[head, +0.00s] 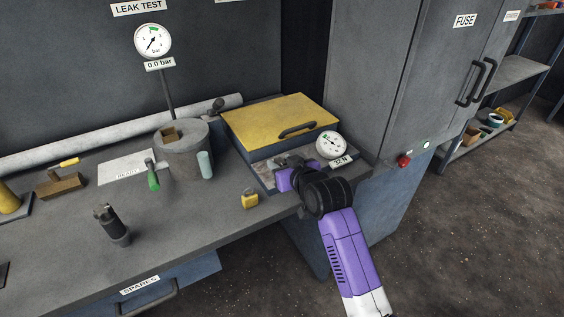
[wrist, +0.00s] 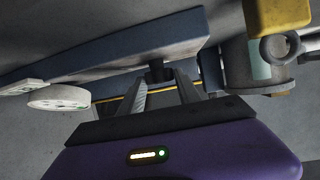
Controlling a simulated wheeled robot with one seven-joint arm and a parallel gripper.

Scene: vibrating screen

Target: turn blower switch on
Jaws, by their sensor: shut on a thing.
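My gripper (head: 280,174) reaches the front of the blue box with the yellow lid (head: 280,120). In the wrist view, its two grey fingers (wrist: 160,88) are shut on a small dark knob (wrist: 157,74) at the blue box's side (wrist: 110,58). The knob is hidden by my gripper in the head view. I cannot read a label on it, so I cannot tell whether it is the blower switch.
A yellow tag-like block (head: 250,199) and a grey pot (head: 183,146) are left of my gripper. A red button (head: 404,161) and a pale round lamp (head: 426,145) are on the cabinet side at right. The bench front (head: 190,225) is mostly clear.

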